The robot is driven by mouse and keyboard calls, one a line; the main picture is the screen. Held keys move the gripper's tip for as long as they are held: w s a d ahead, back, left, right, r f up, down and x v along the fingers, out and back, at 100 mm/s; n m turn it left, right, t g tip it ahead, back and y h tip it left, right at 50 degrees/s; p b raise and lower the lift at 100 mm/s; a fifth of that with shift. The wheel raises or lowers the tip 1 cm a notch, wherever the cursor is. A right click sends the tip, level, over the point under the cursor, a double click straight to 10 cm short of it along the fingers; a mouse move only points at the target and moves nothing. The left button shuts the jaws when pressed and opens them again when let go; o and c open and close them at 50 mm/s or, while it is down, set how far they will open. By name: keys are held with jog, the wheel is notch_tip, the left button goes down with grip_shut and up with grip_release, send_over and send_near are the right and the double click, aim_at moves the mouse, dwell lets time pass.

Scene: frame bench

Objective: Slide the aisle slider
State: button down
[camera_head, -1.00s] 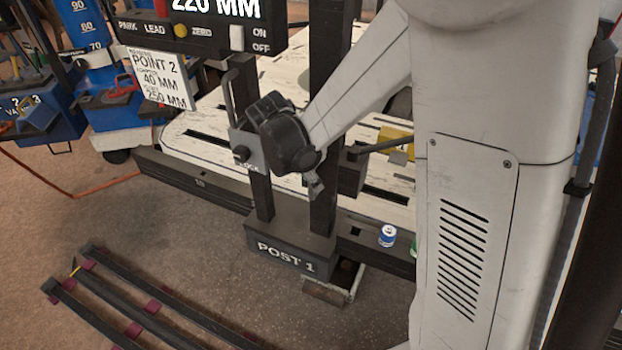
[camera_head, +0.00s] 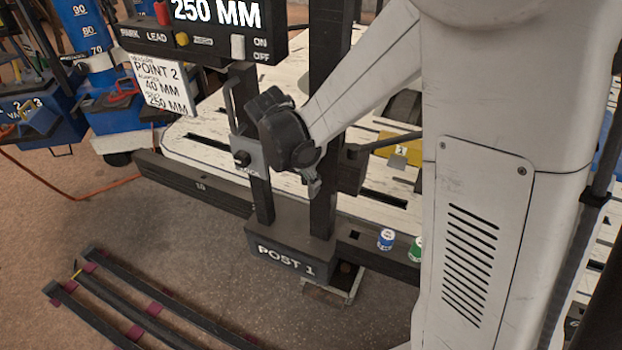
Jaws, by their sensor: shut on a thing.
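My gripper (camera_head: 285,135) is at the aisle-side front of the upright measuring frame marked POST 1 (camera_head: 286,261). It sits against the right side of a grey slider plate (camera_head: 246,155) with a dark knob and an upright handle bar. The plate rides on the frame's left upright. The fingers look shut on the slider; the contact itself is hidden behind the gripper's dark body. The display (camera_head: 217,12) above reads 250 MM. A white card (camera_head: 160,83) under it reads POINT 2, 40 MM and 250 MM.
Behind the frame is a pale slotted bench (camera_head: 205,155) with a dark front rail (camera_head: 190,182). Blue (camera_head: 386,239) and green (camera_head: 415,248) cans stand on the rail at right. Dark bars (camera_head: 115,300) lie at the lower left. Bare floor lies between them and the frame.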

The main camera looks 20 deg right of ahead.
notch_tip(320, 180, up, 20)
jog(key=p, duration=1.1)
jog(key=c, duration=1.7)
grip_release()
jog(key=shift+r, duration=0.1)
jog(key=v, duration=1.2)
